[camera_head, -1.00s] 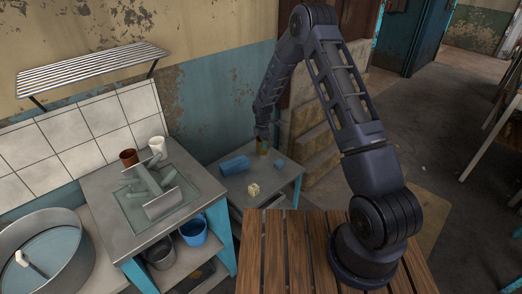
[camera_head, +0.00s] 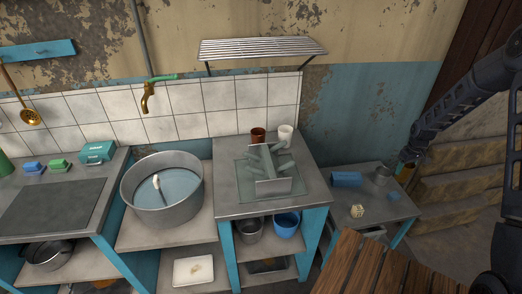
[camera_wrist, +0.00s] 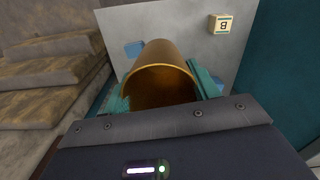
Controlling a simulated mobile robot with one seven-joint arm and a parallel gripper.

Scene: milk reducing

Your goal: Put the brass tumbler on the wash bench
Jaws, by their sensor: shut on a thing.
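The brass tumbler (camera_wrist: 164,60) is between the teal fingertips of my gripper (camera_wrist: 163,92) in the wrist view, its open mouth toward the camera. My gripper is shut on it. In the head view my gripper (camera_head: 405,166) is at the far right, by the back right of the small side table (camera_head: 345,225); the tumbler is small and hard to make out there. A grey counter (camera_head: 228,207) carries a rack with grey-green pieces, a brown cup and a white cup. Left of it a lower bench (camera_head: 135,240) holds a wide basin. I cannot tell which is the wash bench.
On the side table are a blue cylinder (camera_head: 346,179), a lettered cube (camera_head: 357,211), a grey cup (camera_head: 383,174) and a small blue block (camera_head: 393,196). The basin (camera_head: 162,190) holds water and a white-headed tool. The counter's front left strip is bare.

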